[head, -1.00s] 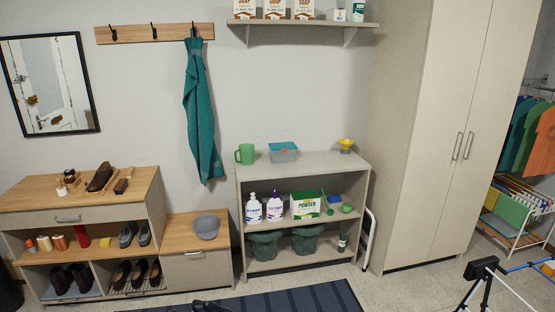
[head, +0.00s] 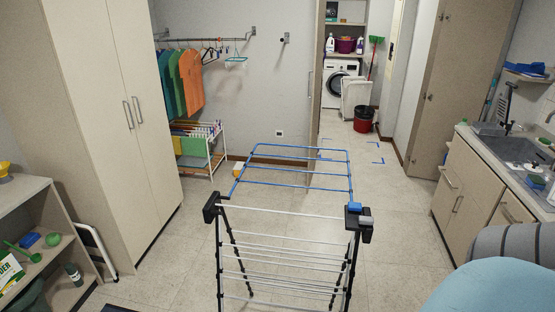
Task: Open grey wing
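A drying rack stands in the middle of the floor on black legs (head: 353,262). Its blue wing (head: 298,168) is spread out flat on the far side. Several grey rods (head: 285,248) hang below the top on the near side, between the legs; they look like the grey wing folded down, though its outline is hard to separate from the frame. The right black hub carries a blue block (head: 354,207) and a grey block (head: 365,221). The left hub (head: 211,207) is plain black. Neither of my grippers shows.
A tall cabinet (head: 150,130) and a low shelf (head: 30,190) stand left. A sink counter (head: 470,175) stands right. A light blue rounded shape (head: 490,290) and a grey ribbed one fill the lower right corner. Tile floor is bare around the rack.

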